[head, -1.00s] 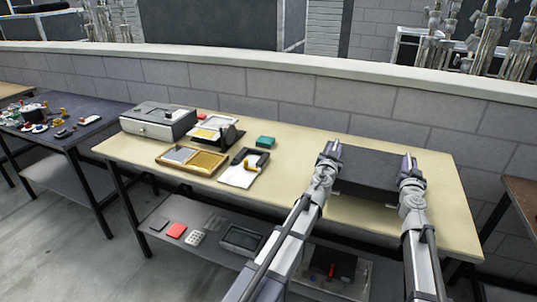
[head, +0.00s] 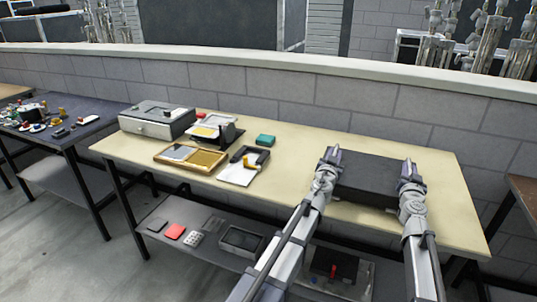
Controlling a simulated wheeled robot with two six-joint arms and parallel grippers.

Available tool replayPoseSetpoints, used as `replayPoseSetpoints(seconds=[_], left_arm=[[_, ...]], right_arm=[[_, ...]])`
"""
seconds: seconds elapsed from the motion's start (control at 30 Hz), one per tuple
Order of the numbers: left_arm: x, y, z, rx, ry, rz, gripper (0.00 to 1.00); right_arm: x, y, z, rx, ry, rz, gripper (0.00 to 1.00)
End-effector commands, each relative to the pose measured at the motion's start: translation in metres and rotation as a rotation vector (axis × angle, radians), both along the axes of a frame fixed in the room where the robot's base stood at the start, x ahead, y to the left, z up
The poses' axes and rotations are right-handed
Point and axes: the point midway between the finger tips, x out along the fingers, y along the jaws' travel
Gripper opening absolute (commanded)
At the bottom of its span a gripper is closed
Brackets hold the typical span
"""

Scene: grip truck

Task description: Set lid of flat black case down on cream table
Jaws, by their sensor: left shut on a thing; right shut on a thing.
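The flat black lid (head: 368,178) is between my two grippers, over the right part of the cream table (head: 440,222). My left gripper (head: 332,156) is shut on the lid's left end. My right gripper (head: 409,170) is shut on its right end. The lid looks roughly level and low over the tabletop. I cannot tell whether it touches the table. My arms hide parts of the table's front edge.
A grey box (head: 157,121), a wooden tray (head: 190,158), a white sheet (head: 238,175) and a teal block (head: 265,140) stand on the table's left half. A lower shelf (head: 200,222) holds several items. A grey block wall (head: 300,102) runs behind. Bare tabletop lies right of the lid.

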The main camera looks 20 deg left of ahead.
Motion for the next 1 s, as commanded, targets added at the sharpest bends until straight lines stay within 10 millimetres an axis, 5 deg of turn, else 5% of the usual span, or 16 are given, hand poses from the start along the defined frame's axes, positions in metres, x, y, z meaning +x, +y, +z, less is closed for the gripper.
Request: replayPoseSetpoints(seconds=[0.17,0.2,0.47,0.77,1.0], left_arm=[[-0.001,-0.005,-0.014,0.002,0.000,-0.011,0.00],[-0.001,-0.005,-0.014,0.002,0.000,-0.011,0.23],[0.000,-0.003,-0.011,0.001,0.000,-0.006,0.52],[-0.002,-0.001,-0.011,0.000,0.000,-0.002,0.52],[-0.022,-0.001,-0.011,0.000,0.000,-0.002,0.52]], right_arm=[[0.000,0.004,-0.014,0.002,0.000,0.008,0.00],[0.000,0.004,-0.014,0.003,0.000,0.008,0.23],[0.000,0.002,-0.011,0.001,0.000,0.004,0.52],[0.000,0.001,-0.011,0.000,0.000,0.002,0.52],[0.000,0.000,-0.011,0.000,0.000,0.001,0.52]])
